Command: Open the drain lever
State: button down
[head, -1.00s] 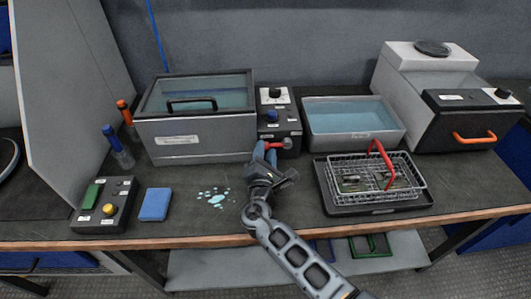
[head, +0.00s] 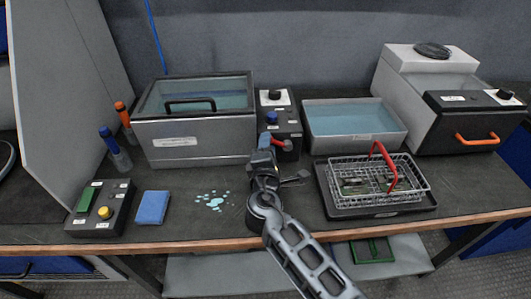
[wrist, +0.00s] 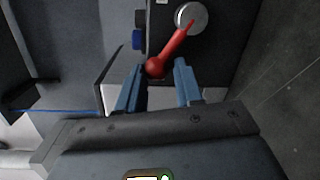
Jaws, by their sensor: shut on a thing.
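The drain lever (head: 280,143) is red and sits low on the front of the grey control box, just right of the lidded tank. In the wrist view the lever (wrist: 174,48) runs slantwise from a round silver pivot to a red ball end. My gripper (head: 266,142) is at the lever's left end in the head view. In the wrist view its blue fingers (wrist: 160,72) stand on both sides of the ball end, shut on it. The exact contact is partly hidden in the head view.
The lidded tank (head: 204,140) stands left of the lever. A water tray (head: 352,145) and a wire basket with red handle (head: 378,200) are to the right. A blue sponge (head: 152,207), a puddle (head: 212,200) and a button box (head: 101,210) lie left on the bench.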

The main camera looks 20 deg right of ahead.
aim_at(284, 136)
jog(key=r+m, duration=0.1)
jog(key=d+m, duration=0.1)
jog(key=shift+s+d+r+m+b, duration=0.15)
jog(key=shift+d+r+m+b, duration=0.15)
jog(key=shift+r+m+b, duration=0.1)
jog(key=shift+s+d+r+m+y+b, duration=0.1)
jog(key=shift+d+r+m+y+b, duration=0.15)
jog(key=shift+m, duration=0.35)
jog(key=shift+s+d+r+m+y+b, duration=0.15)
jog(key=shift+d+m, duration=0.2)
jog(key=shift+m, duration=0.25)
jog(key=shift+s+d+r+m+y, duration=0.15)
jog(key=shift+d+r+m+y, duration=0.15)
jog(key=shift+d+m, duration=0.6)
jog(key=shift+s+d+r+m+y+b, duration=0.1)
jog(key=shift+s+d+m+y+b, duration=0.2)
jog(key=shift+m, duration=0.6)
jog(key=shift+s+d+m+b, duration=0.1)
jog(key=shift+d+m+b, duration=0.25)
jog(key=shift+m, duration=0.55)
jog(key=c, duration=0.7)
grip_release()
jog(key=shift+a, duration=0.1)
